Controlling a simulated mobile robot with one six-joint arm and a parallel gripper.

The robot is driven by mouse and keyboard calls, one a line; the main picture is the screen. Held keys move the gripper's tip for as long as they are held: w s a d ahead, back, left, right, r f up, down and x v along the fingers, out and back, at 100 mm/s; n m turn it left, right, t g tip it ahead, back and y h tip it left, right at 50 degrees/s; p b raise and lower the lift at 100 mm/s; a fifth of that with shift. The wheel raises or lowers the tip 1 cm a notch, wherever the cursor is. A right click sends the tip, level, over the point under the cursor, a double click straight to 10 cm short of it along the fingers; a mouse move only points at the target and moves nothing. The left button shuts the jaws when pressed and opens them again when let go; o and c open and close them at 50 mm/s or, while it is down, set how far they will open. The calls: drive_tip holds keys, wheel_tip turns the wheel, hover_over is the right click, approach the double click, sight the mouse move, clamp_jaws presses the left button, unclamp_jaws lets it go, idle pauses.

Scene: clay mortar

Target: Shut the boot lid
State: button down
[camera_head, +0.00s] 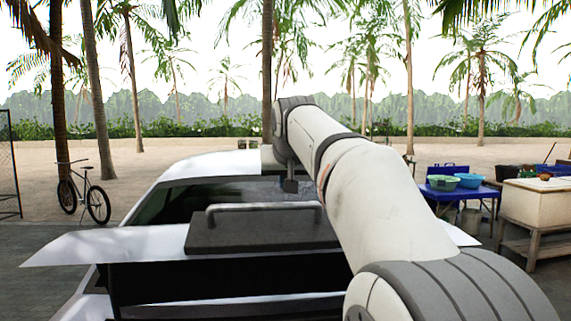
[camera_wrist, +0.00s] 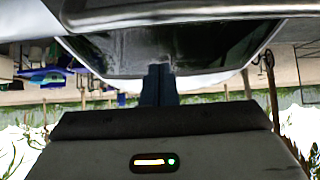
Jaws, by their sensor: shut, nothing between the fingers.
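The white boot lid (camera_head: 110,247) of the car spans the middle of the head view, raised, with a dark open gap (camera_head: 225,278) beneath it. A dark block (camera_head: 265,234) with a grey bar handle (camera_head: 262,206) sits on the lid. My gripper (camera_head: 290,188) is shut and empty, pointing down just beyond the handle, over the car's rear window area. In the wrist view, which is upside down, my shut fingers (camera_wrist: 159,70) point towards the dark glass, with the handle (camera_wrist: 190,14) across the top. I cannot tell whether the fingers touch anything.
My arm crosses the right half of the head view and hides part of the lid's right side. A blue table (camera_head: 440,193) with bowls and a pale chest (camera_head: 540,205) stand at right. A bicycle (camera_head: 84,195) stands at left. Sandy ground beyond the car is mostly clear.

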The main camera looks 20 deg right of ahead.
drive_tip(key=shift+w+f, duration=0.1)
drive_tip(key=shift+f, duration=0.35)
drive_tip(key=s, duration=0.2)
drive_tip(key=s+f, duration=0.1)
drive_tip(key=shift+a, duration=0.3)
drive_tip(key=shift+f, duration=0.35)
drive_tip(key=shift+s, duration=0.1)
